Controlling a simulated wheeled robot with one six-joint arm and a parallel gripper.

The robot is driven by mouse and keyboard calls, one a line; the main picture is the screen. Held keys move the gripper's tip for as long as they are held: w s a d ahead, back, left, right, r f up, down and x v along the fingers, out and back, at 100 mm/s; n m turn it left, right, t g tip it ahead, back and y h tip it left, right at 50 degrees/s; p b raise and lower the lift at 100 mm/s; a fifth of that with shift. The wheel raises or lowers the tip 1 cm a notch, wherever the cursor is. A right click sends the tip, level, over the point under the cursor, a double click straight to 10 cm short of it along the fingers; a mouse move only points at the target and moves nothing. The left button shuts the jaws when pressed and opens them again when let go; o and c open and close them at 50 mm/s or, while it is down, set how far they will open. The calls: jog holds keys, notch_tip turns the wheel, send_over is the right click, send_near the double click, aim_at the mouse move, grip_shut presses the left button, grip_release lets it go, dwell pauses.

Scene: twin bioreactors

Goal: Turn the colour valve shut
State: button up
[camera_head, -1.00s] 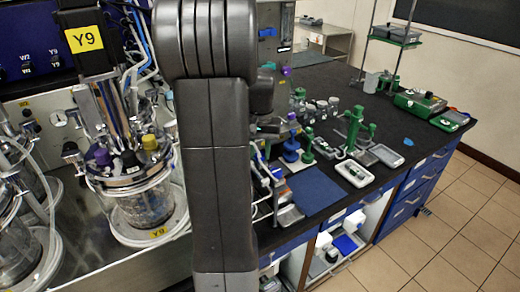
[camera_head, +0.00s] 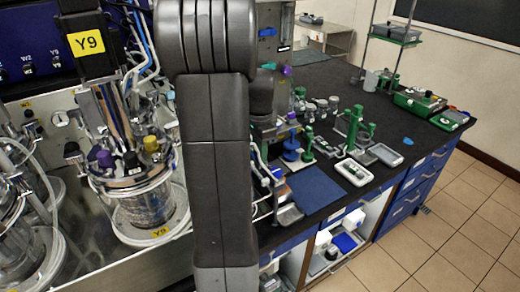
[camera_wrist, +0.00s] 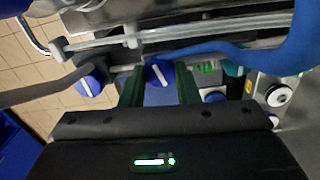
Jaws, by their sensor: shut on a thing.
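In the wrist view a blue knob (camera_wrist: 156,93) with a slanted white bar sits between the two dark green fingers of my gripper (camera_wrist: 159,86). My gripper is shut on this knob. The lower part of the knob is hidden behind the gripper body. A second blue knob (camera_wrist: 90,83) with a white bar is to the left, apart from the fingers. In the head view my arm hides the gripper and the held knob. I cannot tell which of these knobs is the colour valve.
A blue hose (camera_wrist: 240,58) and a pale rod (camera_wrist: 190,32) cross just beyond the fingers. A white round knob (camera_wrist: 279,95) is at the right. In the head view the glass bioreactor Y9 (camera_head: 140,205) stands left of my arm; a dark bench (camera_head: 420,150) with green equipment is right.

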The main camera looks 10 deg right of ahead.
jog(key=shift+m, duration=1.6)
jog(key=o, duration=1)
jog(key=shift+c, duration=0.2)
notch_tip(320, 180, up, 14)
jog(key=shift+b, duration=0.45)
jog(key=shift+f, duration=0.1)
